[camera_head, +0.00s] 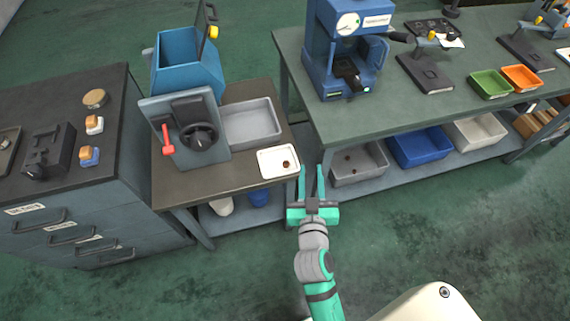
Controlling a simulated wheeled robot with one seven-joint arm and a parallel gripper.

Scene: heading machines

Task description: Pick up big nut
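A small brown item (286,164) lies in a shallow white tray (268,172) on the front right of the middle table. It may be the nut, but it is too small to tell. Another small dark item lies in the grey bin (343,172) on the shelf under the right bench, also too small to identify. My gripper (311,168) is just right of the white tray, in front of the gap between the two tables. Its two green fingers point away from me and are apart, with nothing visible between them.
A blue machine with a handwheel (199,136) and a grey tray (250,123) stand behind the white tray. A blue press (345,50) stands on the right bench (440,112). Drawers (70,230) are at left. The green floor in front is clear.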

